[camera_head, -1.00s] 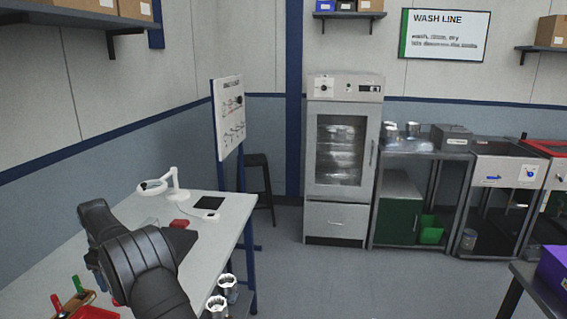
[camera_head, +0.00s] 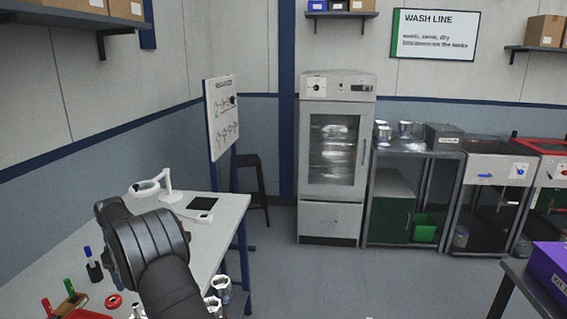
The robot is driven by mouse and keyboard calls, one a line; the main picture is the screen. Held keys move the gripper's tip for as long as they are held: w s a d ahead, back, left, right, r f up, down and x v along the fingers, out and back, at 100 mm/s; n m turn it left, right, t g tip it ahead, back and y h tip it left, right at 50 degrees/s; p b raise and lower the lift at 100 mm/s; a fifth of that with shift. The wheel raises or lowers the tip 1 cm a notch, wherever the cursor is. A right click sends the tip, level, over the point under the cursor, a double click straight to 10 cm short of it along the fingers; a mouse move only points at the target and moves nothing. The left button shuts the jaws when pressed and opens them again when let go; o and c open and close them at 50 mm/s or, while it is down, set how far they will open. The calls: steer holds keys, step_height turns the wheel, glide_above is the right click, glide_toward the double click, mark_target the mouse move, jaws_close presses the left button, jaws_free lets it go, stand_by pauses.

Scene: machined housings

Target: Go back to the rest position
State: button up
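My black arm reaches up from the bottom edge over the white workbench (camera_head: 222,232) at the left and bends to the left. My gripper cannot be made out; the arm's dark links cover the area where it might be. I cannot tell whether it holds anything. Two metallic housings (camera_head: 220,286) stand at the bench's lower right, just right of my arm, partly cut off or covered.
On the bench are a white magnifier lamp (camera_head: 166,190), a dark pad (camera_head: 202,204), a red ring (camera_head: 113,301) and a holder with a blue-topped tool (camera_head: 92,268). A grey cabinet (camera_head: 333,160), a wash sink (camera_head: 496,165) and a purple box (camera_head: 549,268) stand right. Open floor lies between.

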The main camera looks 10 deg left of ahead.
steer(key=w+d+r+m, duration=0.1)
steer(key=w+d+r, duration=0.45)
steer(key=r, duration=0.25)
steer(key=f, duration=0.5)
steer(key=shift+s+d+f, duration=0.25)
steer(key=shift+d+f, duration=0.1)
steer(key=shift+f, duration=0.5)
